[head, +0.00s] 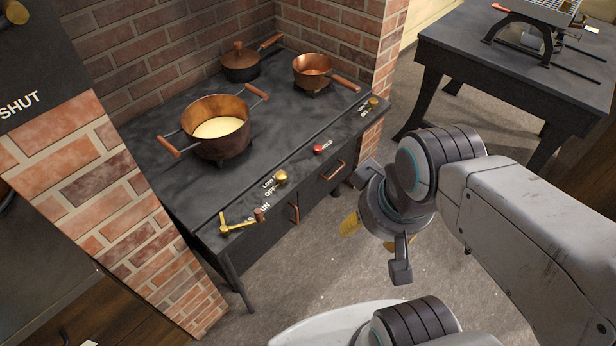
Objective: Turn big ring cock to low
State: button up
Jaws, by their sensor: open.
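A brass cock (281,176) sits on the front strip of the dark stove, beside painted words reading LOW and OFF. Its exact pointing is too small to tell. Left of it is a larger brass lever (238,225) with a brown end, partly covering a label ending in "IN". Another small brass cock (373,102) is at the stove's right end, with labels too small to read. My gripper (375,250) is open and empty, in front of and to the right of the stove, apart from all the cocks.
A copper pot (220,128) with pale yellow contents stands on the stove's left side. A lidded pot (240,66) and a copper saucepan (312,72) stand behind. A dark table (520,60) stands right.

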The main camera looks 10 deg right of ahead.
aim_at(281, 176)
jog(key=i+j+z, duration=0.1)
jog(key=j, duration=0.25)
jog(key=i+j, duration=0.1)
jog(key=j, duration=0.3)
jog(key=i+j+z, duration=0.15)
jog(key=j, duration=0.2)
jog(key=j+z, duration=0.1)
jog(key=j, duration=0.25)
jog(key=i, duration=0.05)
